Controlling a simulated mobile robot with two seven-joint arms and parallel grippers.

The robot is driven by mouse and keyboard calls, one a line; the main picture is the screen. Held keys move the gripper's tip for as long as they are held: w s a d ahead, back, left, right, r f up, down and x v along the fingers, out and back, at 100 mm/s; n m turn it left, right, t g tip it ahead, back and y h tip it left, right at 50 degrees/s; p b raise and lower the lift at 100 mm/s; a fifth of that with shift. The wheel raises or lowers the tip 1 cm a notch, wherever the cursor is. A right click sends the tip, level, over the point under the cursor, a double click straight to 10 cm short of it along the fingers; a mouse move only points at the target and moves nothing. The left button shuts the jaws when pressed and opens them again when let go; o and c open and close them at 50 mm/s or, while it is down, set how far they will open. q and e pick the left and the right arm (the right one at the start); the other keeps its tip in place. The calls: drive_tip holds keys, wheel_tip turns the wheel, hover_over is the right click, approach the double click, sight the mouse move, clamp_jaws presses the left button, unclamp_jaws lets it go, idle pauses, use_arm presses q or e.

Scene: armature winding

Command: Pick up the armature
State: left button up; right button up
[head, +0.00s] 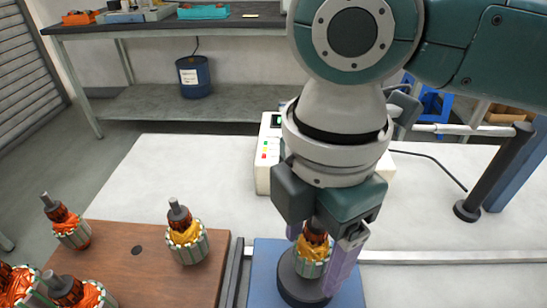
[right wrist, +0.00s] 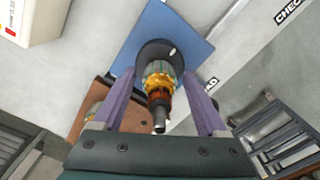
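An armature (head: 311,254) with yellow windings stands upright in a round black holder (head: 298,285) on a blue plate (head: 262,270). My right gripper (head: 321,262) points down over it, with one purple finger on each side. In the right wrist view the armature (right wrist: 158,92) lies between the open fingers (right wrist: 158,112), with gaps visible on both sides. More armatures stand on a brown board at left: one with yellow windings (head: 187,237), one with orange windings (head: 68,224) and others at the lower left edge. My left gripper is not in view.
A white box with buttons (head: 264,165) stands behind my right gripper. A dark post (head: 492,175) rises at right, and a metal rail (head: 450,257) runs across the white table. The brown board (head: 150,280) lies left of the blue plate. The white tabletop at back left is clear.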

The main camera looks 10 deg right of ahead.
drive_tip(key=c, duration=1)
clamp_jaws()
drive_tip(key=shift+r, duration=0.1)
wheel_tip(320, 180, up, 20)
drive_tip(key=p, duration=0.4)
